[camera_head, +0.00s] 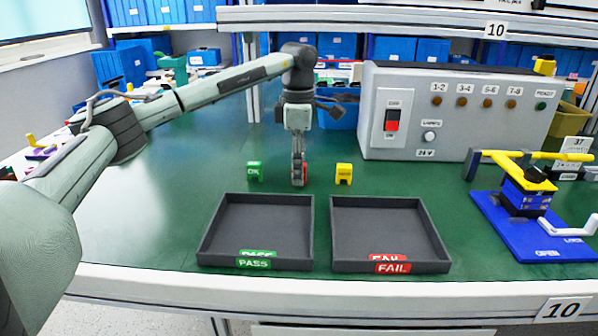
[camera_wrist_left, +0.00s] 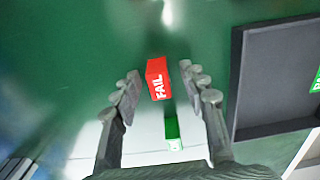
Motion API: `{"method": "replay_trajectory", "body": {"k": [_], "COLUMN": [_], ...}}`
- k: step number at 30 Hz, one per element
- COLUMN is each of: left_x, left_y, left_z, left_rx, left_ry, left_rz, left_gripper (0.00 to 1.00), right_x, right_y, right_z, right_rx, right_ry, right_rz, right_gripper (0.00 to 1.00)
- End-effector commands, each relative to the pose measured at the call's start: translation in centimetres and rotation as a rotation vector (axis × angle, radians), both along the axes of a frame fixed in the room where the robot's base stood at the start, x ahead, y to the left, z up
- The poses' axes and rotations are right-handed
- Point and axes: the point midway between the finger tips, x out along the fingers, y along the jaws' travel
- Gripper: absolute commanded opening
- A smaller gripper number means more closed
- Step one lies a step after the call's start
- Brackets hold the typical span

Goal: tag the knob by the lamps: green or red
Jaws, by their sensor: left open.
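My left gripper (camera_head: 298,182) points down at the bench, open. A red FAIL tag (camera_head: 305,174) is mostly hidden by its fingers in the head view; in the left wrist view the tag (camera_wrist_left: 158,80) shows between the fingertips. A green OK tag (camera_head: 254,171) stands to its left and a yellow tag (camera_head: 344,174) to its right. The grey test box (camera_head: 462,125) has a row of dull amber lamps (camera_head: 463,102) and a dark green READY lamp (camera_head: 541,106). The blue fixture (camera_head: 510,233) at right carries a black knob (camera_head: 536,174) and yellow clamp arms. My right gripper is out of view.
A dark PASS tray (camera_head: 257,212) and a dark FAIL tray (camera_head: 387,215) lie along the bench's front. The box's red rocker switch (camera_head: 392,120) and white lamp (camera_head: 429,136) face the bench. Green surface is clear left of the PASS tray.

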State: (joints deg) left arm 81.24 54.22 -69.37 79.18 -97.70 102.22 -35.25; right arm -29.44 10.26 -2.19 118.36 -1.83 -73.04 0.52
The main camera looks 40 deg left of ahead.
Motion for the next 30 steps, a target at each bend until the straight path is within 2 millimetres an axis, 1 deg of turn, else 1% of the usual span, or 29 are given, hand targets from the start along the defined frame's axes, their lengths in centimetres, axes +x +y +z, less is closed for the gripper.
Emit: {"method": "replay_trajectory", "body": {"k": [5, 15, 25, 30], "left_x": [0.0, 0.0, 0.0, 0.1], "left_y": [0.0, 0.0, 0.0, -0.1], "left_z": [0.0, 0.0, 0.2, 1.6], "left_rx": [0.0, 0.0, 0.0, -0.001], "left_ry": [0.0, 0.0, -0.001, -0.003], "left_rz": [0.0, 0.0, 0.0, -0.001], "left_gripper": [0.43, 0.03, 0.03, 0.03], "right_x": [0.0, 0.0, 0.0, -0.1], "right_y": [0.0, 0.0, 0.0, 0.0], "right_z": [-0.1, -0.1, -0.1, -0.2], "right_rx": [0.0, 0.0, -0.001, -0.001], "right_ry": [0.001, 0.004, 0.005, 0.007], "right_rz": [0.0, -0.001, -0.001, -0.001], "right_gripper": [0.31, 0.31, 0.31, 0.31]}}
